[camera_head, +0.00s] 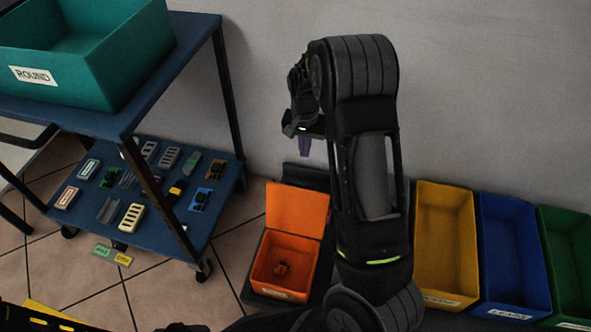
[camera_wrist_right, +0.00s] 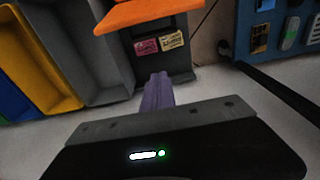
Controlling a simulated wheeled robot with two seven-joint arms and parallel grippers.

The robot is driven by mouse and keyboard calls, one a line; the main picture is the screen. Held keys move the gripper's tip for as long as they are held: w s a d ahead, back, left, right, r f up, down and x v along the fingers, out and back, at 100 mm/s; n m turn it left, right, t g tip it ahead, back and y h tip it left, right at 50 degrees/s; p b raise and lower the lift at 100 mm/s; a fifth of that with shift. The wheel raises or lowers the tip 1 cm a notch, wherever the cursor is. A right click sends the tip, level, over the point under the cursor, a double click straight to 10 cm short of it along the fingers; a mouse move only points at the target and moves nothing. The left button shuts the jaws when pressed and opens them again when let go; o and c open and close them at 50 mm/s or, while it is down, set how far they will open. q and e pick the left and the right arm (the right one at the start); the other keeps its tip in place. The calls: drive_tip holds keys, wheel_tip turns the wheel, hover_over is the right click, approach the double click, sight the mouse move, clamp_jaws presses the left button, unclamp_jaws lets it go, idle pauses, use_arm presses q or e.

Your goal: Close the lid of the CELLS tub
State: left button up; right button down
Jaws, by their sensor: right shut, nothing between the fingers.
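The orange tub (camera_head: 284,266) stands low near the wall in the head view, with a small dark object inside. Its front label is too small to read. Its orange lid (camera_head: 297,207) stands up open at the tub's back edge; an orange panel, apparently this lid, shows at the top of the right wrist view (camera_wrist_right: 150,12). My right gripper (camera_head: 305,148) is above and behind the lid, apart from it. Its purple fingers are together and empty, and they also show in the right wrist view (camera_wrist_right: 158,88). My left gripper is not in view.
A yellow bin (camera_head: 445,296), a blue bin (camera_head: 513,306) and a green bin (camera_head: 570,215) stand right of my right arm. A blue cart (camera_head: 160,222) at left holds small parts below and a teal ROUND tub (camera_head: 130,75) on top. The wall is close behind.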

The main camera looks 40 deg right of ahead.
wheel_tip(320, 180, down, 9)
drive_tip(key=s+a+b, duration=0.2)
drive_tip(key=b, duration=0.2)
drive_tip(key=shift+a, duration=0.25)
idle(0.4)
